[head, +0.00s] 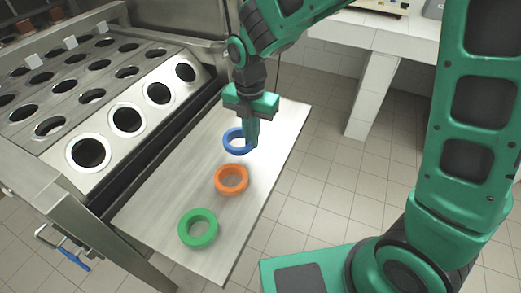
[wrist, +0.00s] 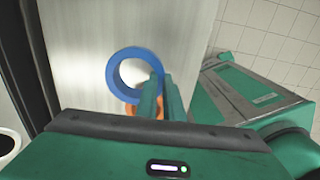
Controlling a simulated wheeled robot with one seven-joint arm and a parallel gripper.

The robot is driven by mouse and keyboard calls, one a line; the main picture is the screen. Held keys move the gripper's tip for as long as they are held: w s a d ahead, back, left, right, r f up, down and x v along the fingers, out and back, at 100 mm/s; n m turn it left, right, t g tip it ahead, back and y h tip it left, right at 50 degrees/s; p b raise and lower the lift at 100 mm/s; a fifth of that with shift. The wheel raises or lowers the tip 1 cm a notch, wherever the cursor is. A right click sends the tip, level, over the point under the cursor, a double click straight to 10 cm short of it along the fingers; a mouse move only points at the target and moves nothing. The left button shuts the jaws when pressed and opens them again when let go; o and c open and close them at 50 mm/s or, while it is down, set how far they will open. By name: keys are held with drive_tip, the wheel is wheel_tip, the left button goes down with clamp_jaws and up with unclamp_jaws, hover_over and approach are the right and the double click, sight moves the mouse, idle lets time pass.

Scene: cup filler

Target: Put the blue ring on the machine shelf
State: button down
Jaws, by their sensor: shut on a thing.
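The blue ring (head: 231,149) is at the far part of the metal machine shelf (head: 160,206). It also shows in the wrist view (wrist: 113,70), where it looks round and whole except at its lower right. My gripper (head: 250,140) points down and its fingers are shut on the right side of the ring's wall. In the wrist view the fingers (wrist: 160,97) cover that part of the ring. I cannot tell whether the ring touches the shelf or hangs just above it.
An orange ring (head: 231,191) and a green ring (head: 197,242) lie on the shelf, nearer the front. The machine (head: 112,142) with rows of round holes stands to the left. A white table (head: 390,42) stands at the back right. Tiled floor lies right of the shelf.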

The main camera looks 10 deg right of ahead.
drive_tip(key=shift+s+d+f, duration=0.65)
drive_tip(key=shift+d+f, duration=0.05)
drive_tip(key=shift+d, duration=0.1)
drive_tip(key=shift+f, duration=1.9)
drive_tip(key=c, duration=1.9)
unclamp_jaws()
wheel_tip(320, 180, up, 12)
drive_tip(key=shift+d, duration=0.1)
